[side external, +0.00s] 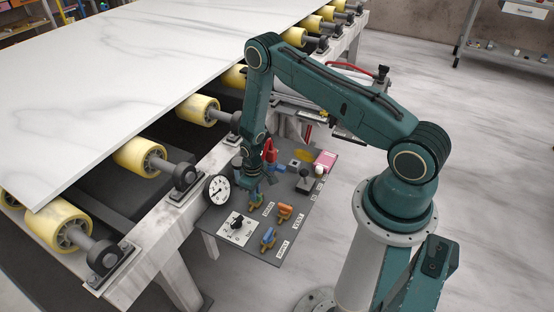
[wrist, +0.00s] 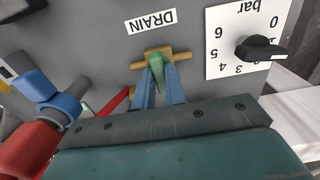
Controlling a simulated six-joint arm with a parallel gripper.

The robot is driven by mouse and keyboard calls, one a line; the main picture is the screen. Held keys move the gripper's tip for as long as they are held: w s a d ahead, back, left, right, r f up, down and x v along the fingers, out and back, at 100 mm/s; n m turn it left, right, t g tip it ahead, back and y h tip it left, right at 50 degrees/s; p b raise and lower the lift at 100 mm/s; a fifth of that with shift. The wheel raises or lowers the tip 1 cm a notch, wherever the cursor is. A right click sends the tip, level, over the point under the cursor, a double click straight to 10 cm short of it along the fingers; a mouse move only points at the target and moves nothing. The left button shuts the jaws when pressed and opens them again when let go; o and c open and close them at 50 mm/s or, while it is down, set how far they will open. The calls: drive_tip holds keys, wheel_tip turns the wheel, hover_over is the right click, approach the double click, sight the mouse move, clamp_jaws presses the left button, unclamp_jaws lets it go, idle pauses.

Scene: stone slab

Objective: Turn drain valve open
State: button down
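The drain valve (wrist: 179,57) shows in the wrist view below an upside-down DRAIN label (wrist: 151,21). It has a brass body running left to right and a green handle (wrist: 157,66) set across it, pointing toward my gripper. The two blue fingers of my gripper (wrist: 159,85) stand on either side of the green handle, with little or no gap, and appear shut on it. In the side view my gripper (side external: 254,188) reaches down to the valve on the dark panel (side external: 232,253), and largely hides the handle there.
An orange-handled valve (side external: 285,211) and a blue-handled valve (side external: 268,236) stand close by. A round gauge (side external: 217,190), a bar-scale knob (wrist: 262,49), a joystick (side external: 305,181) and a red-and-blue fitting (wrist: 45,110) crowd the panel. Rollers (side external: 140,155) and the slab (side external: 110,75) lie left.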

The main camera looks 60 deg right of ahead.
drive_tip(key=shift+m, duration=0.4)
drive_tip(key=m, duration=1.2)
drive_tip(key=shift+m, duration=0.3)
drive_tip(key=m, duration=0.4)
drive_tip(key=shift+m, duration=0.3)
drive_tip(key=c, duration=1.4)
unclamp_jaws()
drive_tip(key=shift+c, duration=0.2)
